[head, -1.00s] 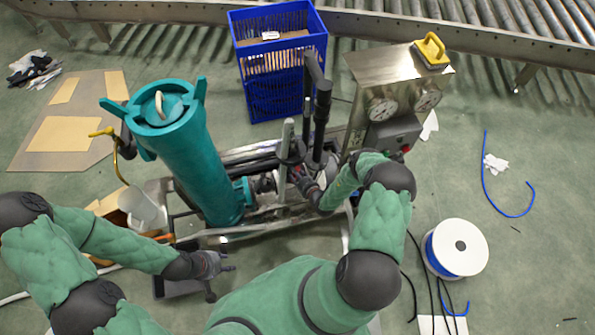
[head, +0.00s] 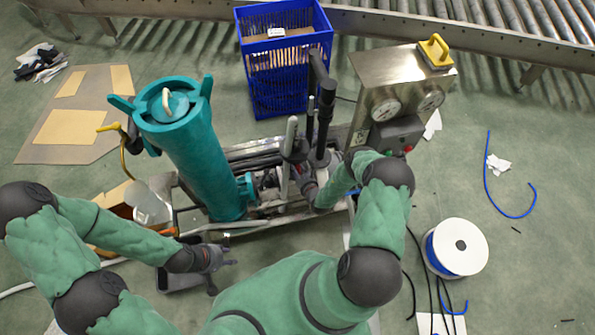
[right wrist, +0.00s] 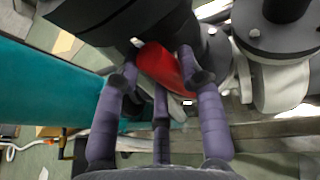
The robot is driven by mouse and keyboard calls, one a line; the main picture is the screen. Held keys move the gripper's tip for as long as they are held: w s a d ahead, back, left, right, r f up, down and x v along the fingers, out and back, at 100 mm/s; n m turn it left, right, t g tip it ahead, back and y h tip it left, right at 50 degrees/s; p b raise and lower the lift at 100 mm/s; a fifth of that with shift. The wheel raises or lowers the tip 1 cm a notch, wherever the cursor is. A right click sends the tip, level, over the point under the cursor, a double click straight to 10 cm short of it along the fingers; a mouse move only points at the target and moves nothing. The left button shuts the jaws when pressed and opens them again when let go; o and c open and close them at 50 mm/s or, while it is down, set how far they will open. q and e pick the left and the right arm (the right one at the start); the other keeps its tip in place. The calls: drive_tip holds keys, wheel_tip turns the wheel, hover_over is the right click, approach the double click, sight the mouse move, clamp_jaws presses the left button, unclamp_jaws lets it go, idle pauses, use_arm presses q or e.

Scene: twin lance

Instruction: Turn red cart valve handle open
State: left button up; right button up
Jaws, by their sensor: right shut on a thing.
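The red valve handle (right wrist: 162,68) shows in the right wrist view, between the fingers of my right gripper (right wrist: 160,75), which is shut on it. A dark round pipe body (right wrist: 110,25) lies just beyond the handle. In the head view my right gripper (head: 308,180) is among the pipes of the cart (head: 265,222), and the handle there is mostly hidden by the gripper and arm. My left gripper (head: 218,258) hangs in front of the cart's near edge, apart from it, with its fingers spread and nothing between them.
A tall teal filter vessel (head: 185,150) stands on the cart's left. A steel gauge box (head: 395,85) stands on its right, and a blue crate (head: 285,60) behind. A white spool (head: 457,248) lies on the floor at right. The floor right of the cart is mostly open.

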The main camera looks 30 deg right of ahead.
drive_tip(key=o, duration=1.2)
drive_tip(key=shift+c, duration=0.2)
drive_tip(key=v, duration=1.2)
drive_tip(key=shift+d, duration=0.15)
